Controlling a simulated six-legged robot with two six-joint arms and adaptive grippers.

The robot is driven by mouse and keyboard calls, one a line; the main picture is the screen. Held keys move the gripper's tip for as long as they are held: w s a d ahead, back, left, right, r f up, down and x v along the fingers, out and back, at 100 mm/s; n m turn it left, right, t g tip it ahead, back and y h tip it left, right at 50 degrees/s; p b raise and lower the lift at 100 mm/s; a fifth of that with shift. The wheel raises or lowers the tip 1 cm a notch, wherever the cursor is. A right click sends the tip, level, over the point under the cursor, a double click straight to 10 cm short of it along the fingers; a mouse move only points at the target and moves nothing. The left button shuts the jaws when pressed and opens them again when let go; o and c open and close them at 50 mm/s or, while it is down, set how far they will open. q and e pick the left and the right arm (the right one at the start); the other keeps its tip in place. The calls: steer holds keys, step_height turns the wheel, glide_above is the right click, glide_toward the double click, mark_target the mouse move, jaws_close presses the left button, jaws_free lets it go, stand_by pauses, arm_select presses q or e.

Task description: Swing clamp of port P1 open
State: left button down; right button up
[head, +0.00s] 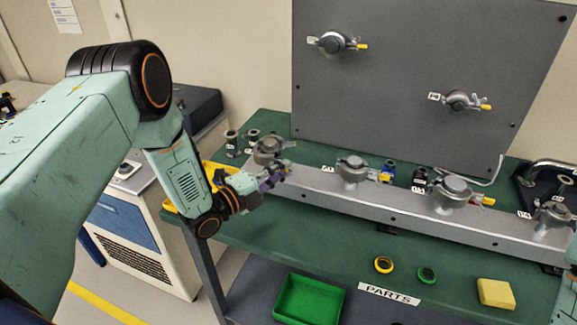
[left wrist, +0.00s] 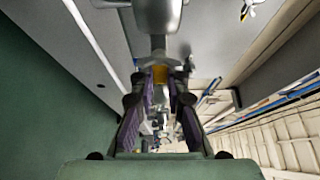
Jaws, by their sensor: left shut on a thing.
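The leftmost port on the grey rail, which I take as P1, carries a silver clamp (head: 268,150). Its own label is hidden. My left gripper (head: 274,179) is at the front right of this clamp, shut on its lever. In the left wrist view, the clamp body (left wrist: 157,14) is at the top. The lever's yellow part (left wrist: 160,74) lies between the purple-padded fingers of the gripper (left wrist: 161,84). I cannot tell how far the clamp is swung. My right gripper is not in view.
The rail (head: 385,208) bears more clamped ports (head: 353,168) to the right. A grey panel (head: 400,95) with two clamped fittings stands behind. Small dark fittings (head: 232,138) stand left of P1. A green tray (head: 310,299), rings (head: 383,264) and a yellow block (head: 495,292) lie in front.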

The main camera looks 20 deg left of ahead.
arm_select(q)
steer(key=s+a+m+g+h+b, duration=0.4)
steer(key=a+m+g+h, duration=0.2)
steer(key=m+g+h, duration=0.1)
steer(key=shift+a+m+g+h, duration=0.4)
steer(key=shift+g, duration=0.5)
steer(key=shift+r, duration=0.1)
steer(key=c, duration=1.3)
jaws_free()
steer(key=shift+a, duration=0.15)
steer(key=v, duration=1.1)
steer(key=shift+s+a, duration=0.15)
steer(key=shift+a, duration=0.25)
